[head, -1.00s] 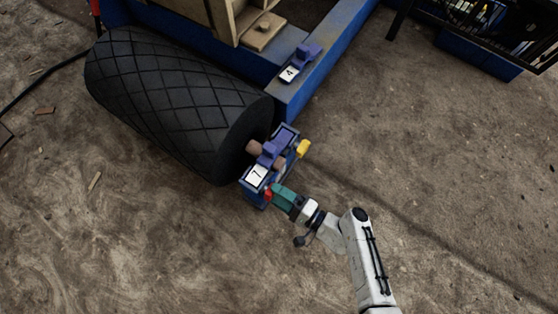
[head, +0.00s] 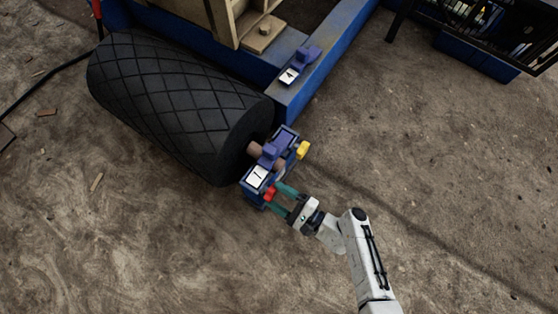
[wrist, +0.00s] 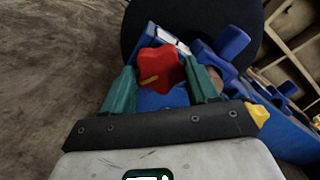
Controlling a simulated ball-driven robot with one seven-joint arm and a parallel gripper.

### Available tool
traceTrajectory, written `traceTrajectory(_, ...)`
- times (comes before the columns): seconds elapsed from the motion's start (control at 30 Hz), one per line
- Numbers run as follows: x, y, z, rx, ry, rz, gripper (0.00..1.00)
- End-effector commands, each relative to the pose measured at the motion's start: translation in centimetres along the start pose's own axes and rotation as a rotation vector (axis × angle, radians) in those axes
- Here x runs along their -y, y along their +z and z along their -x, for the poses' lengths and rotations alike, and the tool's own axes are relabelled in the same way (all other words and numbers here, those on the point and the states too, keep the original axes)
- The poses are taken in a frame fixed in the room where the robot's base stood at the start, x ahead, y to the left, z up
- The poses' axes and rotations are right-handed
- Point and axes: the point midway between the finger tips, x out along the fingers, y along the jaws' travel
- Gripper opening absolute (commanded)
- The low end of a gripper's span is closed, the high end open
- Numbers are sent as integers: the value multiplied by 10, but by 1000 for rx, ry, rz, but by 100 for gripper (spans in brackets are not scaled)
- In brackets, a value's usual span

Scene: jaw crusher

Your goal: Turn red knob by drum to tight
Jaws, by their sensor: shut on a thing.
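The red knob (head: 271,194) is on the near side of the blue bracket (head: 252,198) at the end of the black drum (head: 180,105). In the wrist view the knob (wrist: 163,68) is star-shaped, with a yellow mark (wrist: 149,80) pointing down-left. My gripper (head: 275,197) has its two green fingers on either side of the knob. In the wrist view my gripper (wrist: 161,80) is shut on the knob, with the fingertips at its left and right. The fingers partly hide the knob's edges.
A yellow knob (head: 303,150) sits on the bracket's right side. A purple part and a label reading 7 (head: 258,177) are on top of the bracket. A blue frame beam (head: 325,60) runs behind.

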Motion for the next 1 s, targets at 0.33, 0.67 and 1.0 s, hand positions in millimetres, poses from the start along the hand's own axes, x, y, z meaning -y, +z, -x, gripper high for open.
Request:
traceTrajectory(0.33, 0, -2, 0, -6, -1, -3, 28)
traceTrajectory(0.67, 0, -1, 0, -3, 0, -3, 84)
traceTrajectory(1.0, 1, 0, 7, -3, 0, -3, 84)
